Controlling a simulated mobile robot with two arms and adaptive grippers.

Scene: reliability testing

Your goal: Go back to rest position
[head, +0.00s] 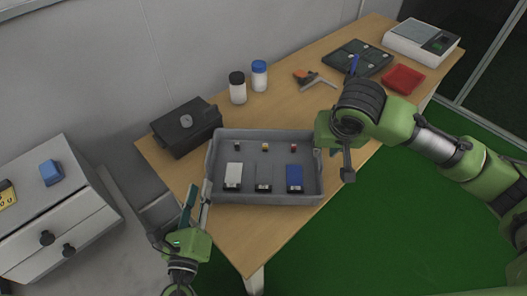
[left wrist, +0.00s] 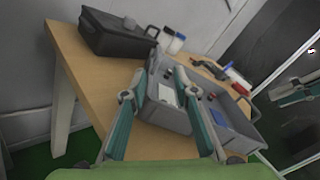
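My left gripper (head: 198,192) is at the left front of the grey tray (head: 265,198), beside its left wall. In the left wrist view its two fingers (left wrist: 160,76) are spread, with nothing held between them; the tray (left wrist: 165,117) lies beyond them. My right gripper (head: 347,165) is at the tray's right end, pointing down near the right wall. Its fingers are partly hidden by its own body, so its opening is unclear. The tray stands on the wooden table and holds a white box (head: 233,174), a grey box (head: 264,176), a blue box (head: 294,177) and several small parts.
A black case (head: 186,126) stands left of the tray. Two bottles (head: 238,90) (head: 259,75), an orange-handled tool (head: 304,76), a dark tray (head: 357,59), a red tray (head: 403,79) and a scale (head: 420,40) are farther back. A drawer cabinet (head: 55,222) stands left. The front right table area is bare.

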